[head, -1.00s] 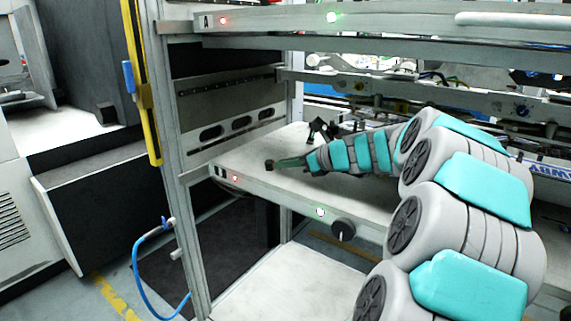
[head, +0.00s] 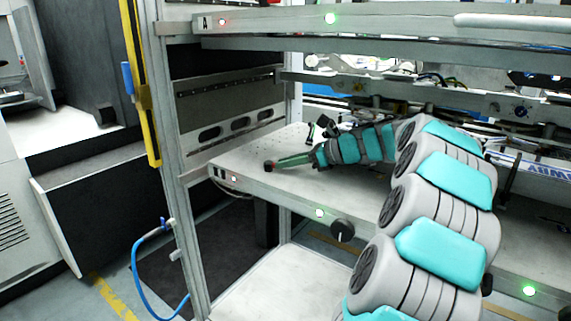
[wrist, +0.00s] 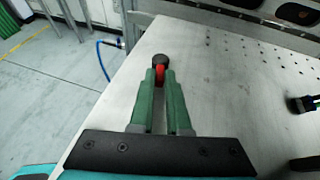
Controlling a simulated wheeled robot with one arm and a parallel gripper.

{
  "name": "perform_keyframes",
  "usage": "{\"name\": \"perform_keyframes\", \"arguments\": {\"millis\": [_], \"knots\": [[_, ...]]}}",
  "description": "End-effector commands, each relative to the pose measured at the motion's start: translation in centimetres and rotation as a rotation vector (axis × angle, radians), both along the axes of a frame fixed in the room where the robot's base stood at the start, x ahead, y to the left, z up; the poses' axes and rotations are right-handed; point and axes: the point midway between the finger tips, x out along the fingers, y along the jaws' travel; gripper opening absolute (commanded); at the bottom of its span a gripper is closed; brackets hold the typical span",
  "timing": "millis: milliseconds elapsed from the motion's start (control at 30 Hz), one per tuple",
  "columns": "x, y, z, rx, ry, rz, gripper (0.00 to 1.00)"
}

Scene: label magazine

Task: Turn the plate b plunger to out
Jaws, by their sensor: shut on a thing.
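The middle shelf plate (head: 300,198) has a small dark label (head: 219,173) at its front left, too small to read. The plunger (head: 268,166) stands at that plate's left front corner and has a dark round knob. In the wrist view the plunger (wrist: 159,60) shows its dark knob, with red just below it. My gripper (head: 280,163) reaches over the plate from the right, its green fingers low and nearly level. In the wrist view my gripper (wrist: 160,76) is shut on the plunger, with the fingertips around the red part. The plunger's lower end is hidden.
An upper plate (head: 280,20) marked A, with red and green lights, lies above my arm. A metal upright (head: 185,150) stands left of the plunger. A black dial (head: 342,230) and a green light (head: 320,213) sit on the middle plate's front edge. A blue hose (head: 140,270) hangs at left.

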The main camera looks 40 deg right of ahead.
Motion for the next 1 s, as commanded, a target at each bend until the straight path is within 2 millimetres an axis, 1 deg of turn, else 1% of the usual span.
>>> {"name": "perform_keyframes", "arguments": {"millis": [33,200,500,700,1000], "knots": [[0.3,-0.4,-0.2,-0.001,0.001,0.028,0.00],[0.6,-0.8,-0.2,0.000,0.001,0.131,0.00],[1.1,-1.3,-0.2,0.000,0.004,0.284,0.00],[1.4,-1.5,-0.2,0.000,0.002,0.358,0.00],[1.7,-1.6,-0.1,0.001,0.001,0.422,0.00]]}}
